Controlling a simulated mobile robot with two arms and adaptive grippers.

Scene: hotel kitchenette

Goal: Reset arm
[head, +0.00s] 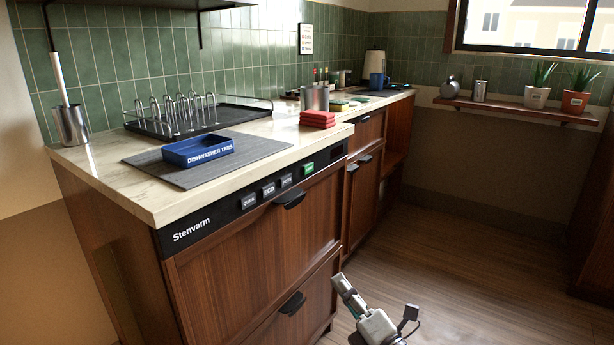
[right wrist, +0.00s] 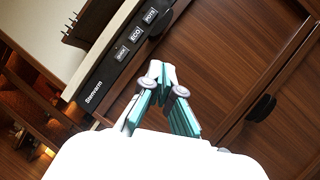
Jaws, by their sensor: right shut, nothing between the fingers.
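My right gripper (head: 341,284) is at the bottom of the head view, in front of the lower cabinet drawers and above the wood floor. In the right wrist view my right gripper (right wrist: 160,70) has its fingertips together, with nothing between them. It points toward the wooden dishwasher front (right wrist: 215,60). I cannot tell from the pictures whether it touches the front. My left gripper does not show in either view.
The dishwasher (head: 260,232) has a black button panel and dark handles. The floor (head: 450,260) at right is clear.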

